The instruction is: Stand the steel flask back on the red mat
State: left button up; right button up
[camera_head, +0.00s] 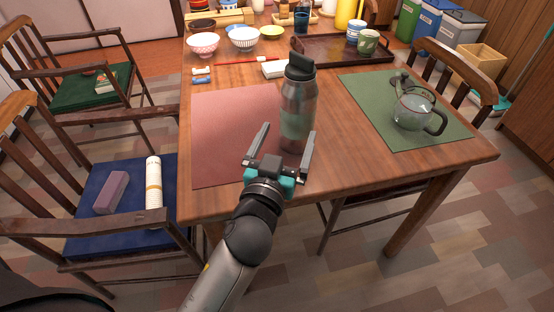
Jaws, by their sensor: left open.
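The steel flask (298,104), grey with a dark lid and a pale green patch low on its side, stands upright at the right edge of the red mat (225,135). Its base seems to rest at that edge, but I cannot tell how much of it is on the mat. My left gripper (288,130) is open at the near side of the flask. One finger is left of the flask and the other is close by its right side. Whether either finger touches it is unclear. My right gripper is not in view.
A glass jug (413,109) stands on a green mat (375,95) to the right. A brown tray (330,48) with cups is behind the flask. The red mat's left part is bare. Chairs flank the table.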

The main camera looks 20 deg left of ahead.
pick_arm(q)
jog(key=s+b, duration=0.1)
jog(key=s, duration=0.5)
jog(key=shift+s+d, duration=0.25)
jog(key=shift+s, duration=0.05)
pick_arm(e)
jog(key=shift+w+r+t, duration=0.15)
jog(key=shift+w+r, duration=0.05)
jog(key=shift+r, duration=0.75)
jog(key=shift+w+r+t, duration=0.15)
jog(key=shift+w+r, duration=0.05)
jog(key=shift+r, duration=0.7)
